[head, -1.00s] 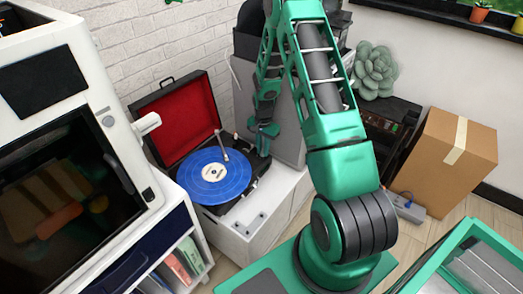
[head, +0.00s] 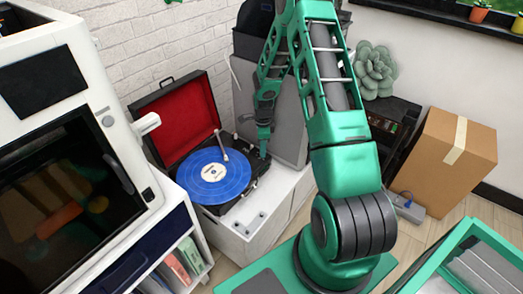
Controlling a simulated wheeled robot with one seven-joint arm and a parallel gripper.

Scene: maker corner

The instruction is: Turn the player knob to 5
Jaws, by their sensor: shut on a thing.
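The record player (head: 243,207) is an open case with a red-lined lid (head: 184,119) and a blue record (head: 212,174) on its platter. It stands on a white cabinet. My gripper (head: 263,154) is at the right side of the player, pointing down, with its fingertips at the deck's right edge. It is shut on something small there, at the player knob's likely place. The knob itself is hidden by the fingers, so its setting cannot be read. The tonearm (head: 222,147) lies just left of my gripper.
A grey panel-like box (head: 290,125) stands close behind my gripper. A large white machine (head: 75,130) fills the left side. A cardboard box (head: 445,155) stands on the floor at right. The white cabinet top (head: 285,185) is bare right of the player.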

